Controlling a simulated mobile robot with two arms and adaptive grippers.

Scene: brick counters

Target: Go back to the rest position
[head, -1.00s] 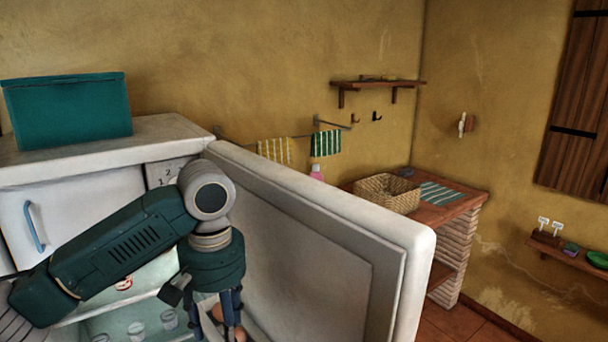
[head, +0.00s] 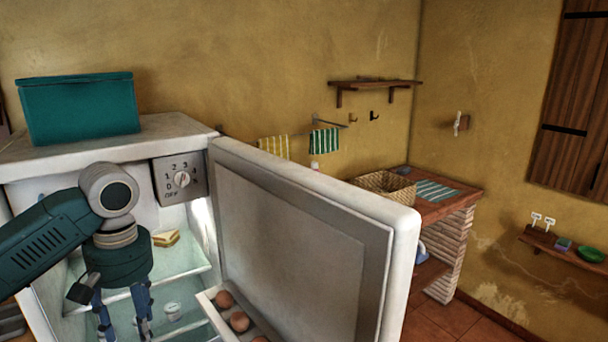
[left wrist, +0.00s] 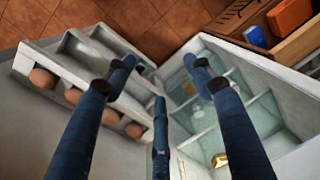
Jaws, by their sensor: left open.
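My left gripper (head: 122,318) hangs fingers-down in front of the open fridge (head: 180,262) in the head view. In the left wrist view its blue fingers (left wrist: 158,88) are spread with nothing between them. They point down over the gap between the fridge door (left wrist: 45,112) and the shelves (left wrist: 215,115). The fridge door (head: 320,210) stands wide open in the head view, to the right of the gripper. My right gripper is in neither view.
Several eggs (head: 238,321) sit in the door rack. A sandwich-like item (head: 166,238) and a glass jar (head: 173,311) stand on the fridge shelves. A teal bin (head: 82,108) sits on top. A brick counter with a basket (head: 382,186) is beyond the door.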

